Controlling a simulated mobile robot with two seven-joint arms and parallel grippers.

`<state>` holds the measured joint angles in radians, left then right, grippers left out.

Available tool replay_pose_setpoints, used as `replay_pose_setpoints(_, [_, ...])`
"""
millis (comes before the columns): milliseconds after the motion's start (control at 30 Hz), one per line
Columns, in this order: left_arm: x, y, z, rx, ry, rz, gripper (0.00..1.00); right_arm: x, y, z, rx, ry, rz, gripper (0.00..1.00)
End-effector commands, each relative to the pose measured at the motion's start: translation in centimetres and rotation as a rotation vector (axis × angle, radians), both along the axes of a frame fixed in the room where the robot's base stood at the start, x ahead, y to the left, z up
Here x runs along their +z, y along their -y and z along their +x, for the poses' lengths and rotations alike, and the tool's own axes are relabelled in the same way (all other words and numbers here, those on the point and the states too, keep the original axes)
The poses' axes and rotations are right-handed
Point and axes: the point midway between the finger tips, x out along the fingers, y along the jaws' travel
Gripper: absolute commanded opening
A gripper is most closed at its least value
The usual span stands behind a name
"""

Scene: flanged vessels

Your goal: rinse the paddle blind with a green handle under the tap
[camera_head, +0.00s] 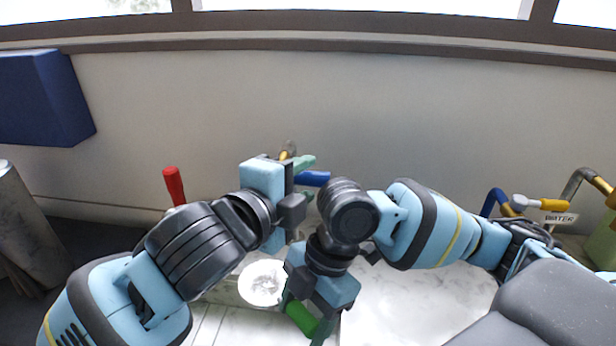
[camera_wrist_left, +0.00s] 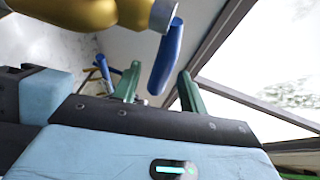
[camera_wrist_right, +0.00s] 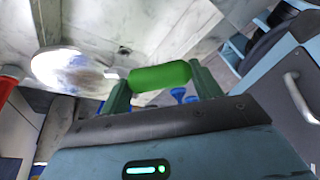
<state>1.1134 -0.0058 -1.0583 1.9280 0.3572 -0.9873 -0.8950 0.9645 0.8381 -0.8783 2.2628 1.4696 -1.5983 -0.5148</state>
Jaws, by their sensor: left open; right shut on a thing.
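The green handle (camera_head: 300,317) of the paddle blind is between the fingers of my right gripper (camera_head: 304,319), which is shut on it. It also shows in the right wrist view (camera_wrist_right: 160,77). A round, shiny pale disc (camera_wrist_right: 72,68) lies beyond the handle; I cannot tell whether it belongs to the blind. My left gripper (camera_head: 306,176) is open at the back by the wall. A blue lever (camera_wrist_left: 166,55) shows beyond and between its fingertips, next to a brass tap body (camera_wrist_left: 90,10). I cannot tell whether the fingers touch the lever. My arms hide much of the tap.
A red handle (camera_head: 174,185) stands upright at the left, near my left arm. Another pipe with blue and yellow parts and a WATER sign (camera_head: 559,218) is at the far right. A pale marbled surface (camera_head: 410,305) is clear in front. A dark blue box (camera_head: 45,98) is on the wall.

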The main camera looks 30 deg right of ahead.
Motion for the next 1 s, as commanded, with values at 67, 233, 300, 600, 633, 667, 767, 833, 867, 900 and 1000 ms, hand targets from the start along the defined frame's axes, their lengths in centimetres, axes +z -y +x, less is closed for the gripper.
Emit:
replay_pose_setpoints(67, [-0.1, 0.7, 0.4, 0.0, 0.0, 0.0, 0.42, 0.2, 0.0, 0.1, 0.0, 0.005, 0.002, 0.2])
replay_pose_setpoints(233, [-0.2, 1.5, 0.9, 0.0, 0.001, 0.0, 0.42, 0.2, 0.0, 0.1, 0.0, 0.005, 0.002, 0.2])
replay_pose_setpoints(300, [-0.3, 1.7, 1.0, 0.0, 0.002, 0.0, 0.42, 0.2, 0.0, 0.1, 0.0, 0.005, 0.002, 0.2])
replay_pose_setpoints(600, [-0.3, 1.7, 1.0, 0.0, 0.002, 0.0, 0.41, 0.2, 0.0, 0.1, 0.0, 0.005, 0.002, 0.2])
replay_pose_setpoints(633, [-0.3, 1.7, 1.0, 0.0, 0.002, 0.0, 0.37, 0.2, 0.0, 0.1, 0.0, 0.005, 0.002, 0.2])
replay_pose_setpoints(667, [-0.3, 1.7, 1.0, 0.0, 0.002, 0.0, 0.33, 0.2, 0.0, 0.1, 0.0, 0.005, 0.002, 0.2])
replay_pose_setpoints(767, [-0.3, 1.7, 1.0, 0.0, 0.001, 0.0, 0.2, 0.2, 0.0, 0.1, 0.0, 0.005, 0.002, 0.2])
replay_pose_setpoints(833, [-0.3, 1.7, 1.0, 0.0, 0.001, 0.0, 0.11, 0.2, 0.0, 0.1, 0.0, 0.005, 0.002, 0.2])
replay_pose_setpoints(867, [-0.3, 1.7, 1.0, 0.0, 0.001, 0.0, 0.07, 0.2, 0.0, 0.1, 0.0, 0.005, 0.002, 0.2])
replay_pose_setpoints(900, [-0.3, 1.7, 1.0, 0.0, 0.001, 0.001, 0.02, 0.2, 0.0, 0.1, 0.0, 0.005, 0.002, 0.2])
replay_pose_setpoints(1000, [-0.3, 1.7, 1.0, 0.001, 0.001, 0.001, 0.0, 0.2, 0.0, 0.1, 0.0, 0.005, 0.002, 0.2])
